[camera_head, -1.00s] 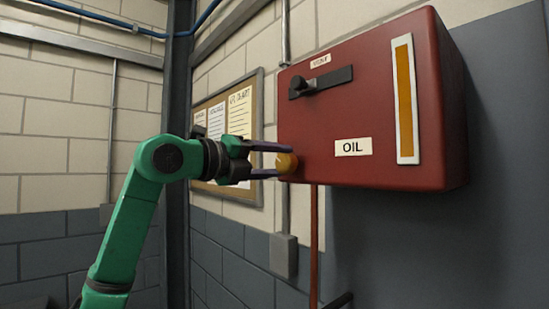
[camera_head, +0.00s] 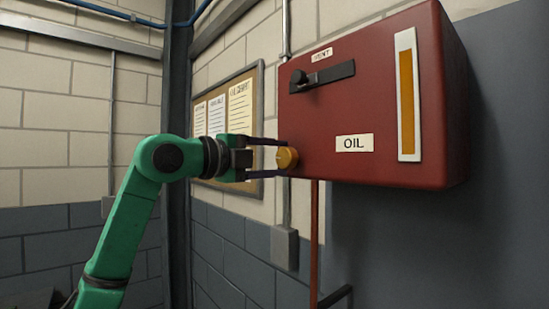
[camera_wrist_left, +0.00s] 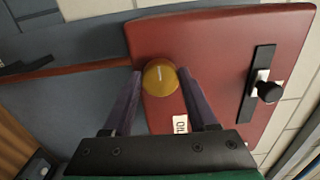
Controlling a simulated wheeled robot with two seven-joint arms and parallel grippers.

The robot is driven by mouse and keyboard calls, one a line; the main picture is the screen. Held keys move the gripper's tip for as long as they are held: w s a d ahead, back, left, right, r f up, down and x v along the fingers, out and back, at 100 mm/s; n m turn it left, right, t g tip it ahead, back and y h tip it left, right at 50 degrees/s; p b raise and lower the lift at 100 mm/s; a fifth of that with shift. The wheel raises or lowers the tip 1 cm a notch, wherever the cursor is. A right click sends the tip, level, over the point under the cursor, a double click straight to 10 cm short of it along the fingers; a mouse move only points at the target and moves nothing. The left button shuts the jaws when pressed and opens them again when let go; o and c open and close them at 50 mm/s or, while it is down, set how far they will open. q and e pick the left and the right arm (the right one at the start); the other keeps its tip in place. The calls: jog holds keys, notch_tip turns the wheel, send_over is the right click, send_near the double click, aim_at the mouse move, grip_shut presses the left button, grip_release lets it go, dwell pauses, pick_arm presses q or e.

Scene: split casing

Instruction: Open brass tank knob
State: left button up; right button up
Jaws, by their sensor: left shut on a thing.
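The brass knob (camera_head: 287,158) is on the lower left of the red tank's front (camera_head: 310,125). My left gripper (camera_head: 284,157) reaches it from the left, one finger above and one below. In the left wrist view the round knob (camera_wrist_left: 160,77), with a pale line across its face, sits between the two fingertips (camera_wrist_left: 159,74). The gripper is shut on it. My right gripper is not in view.
A dark lever (camera_head: 322,77) sits above on the tank, with an OIL label (camera_head: 354,143) and an amber gauge strip (camera_head: 407,95) to the right. A red pipe (camera_head: 314,240) runs down below. A notice board (camera_head: 220,125) hangs behind my gripper.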

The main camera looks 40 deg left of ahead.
pick_arm(q)
jog(key=o, duration=1.4)
jog(key=shift+w, duration=0.1)
jog(key=shift+c, duration=0.2)
jog(key=s+a+b, duration=0.1)
jog(key=s+b, duration=0.1)
jog(key=s, duration=1.2)
jog(key=shift+s+b, duration=0.3)
jog(key=shift+b, duration=0.05)
jog(key=shift+w+a, duration=0.1)
